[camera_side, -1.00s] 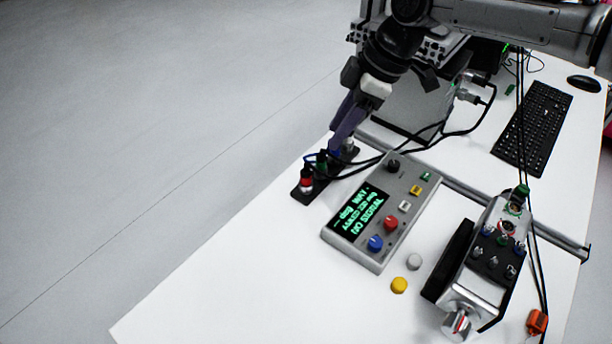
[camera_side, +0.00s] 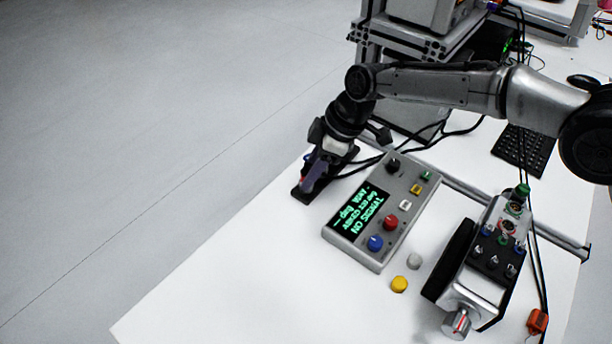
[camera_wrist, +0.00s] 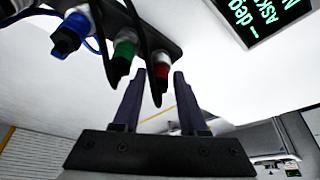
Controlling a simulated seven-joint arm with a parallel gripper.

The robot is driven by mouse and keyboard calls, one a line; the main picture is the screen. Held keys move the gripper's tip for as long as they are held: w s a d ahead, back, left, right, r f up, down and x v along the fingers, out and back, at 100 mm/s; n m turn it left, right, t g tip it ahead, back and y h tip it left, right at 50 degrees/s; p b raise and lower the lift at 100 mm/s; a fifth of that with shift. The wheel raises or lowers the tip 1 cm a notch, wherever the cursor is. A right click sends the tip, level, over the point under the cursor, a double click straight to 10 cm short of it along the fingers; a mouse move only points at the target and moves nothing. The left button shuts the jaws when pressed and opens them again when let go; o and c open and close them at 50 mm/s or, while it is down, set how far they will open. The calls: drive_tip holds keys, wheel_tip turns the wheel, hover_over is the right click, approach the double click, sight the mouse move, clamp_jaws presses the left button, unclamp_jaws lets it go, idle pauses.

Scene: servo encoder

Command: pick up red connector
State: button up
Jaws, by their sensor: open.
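The red connector (camera_wrist: 161,68) stands at the end of a dark connector strip (camera_wrist: 150,28) in the wrist view. It has a silver collar, a red band and a dark tip. My gripper (camera_wrist: 156,82) is open, with its two purple fingers on either side of the red connector. I cannot tell whether they touch it. In the side view my gripper (camera_side: 305,185) is down at the near end of the strip (camera_side: 297,194) and hides most of the red connector.
A green connector (camera_wrist: 124,50) and a blue connector (camera_wrist: 69,37) sit beside the red one, with dark cables close by. A grey control box (camera_side: 365,250) with a lit display stands to the right. The white table (camera_side: 230,280) is clear in front.

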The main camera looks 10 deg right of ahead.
drive_tip(key=shift+f, duration=0.1)
clamp_jaws()
idle(0.3)
drive_tip(key=shift+r, duration=0.4)
wheel_tip(320, 180, up, 2)
drive_tip(key=shift+r, duration=0.15)
drive_tip(key=s+d+r, duration=0.9)
drive_tip(key=s+r, duration=0.1)
drive_tip(key=shift+s+d, duration=0.15)
drive_tip(key=shift+s, duration=0.05)
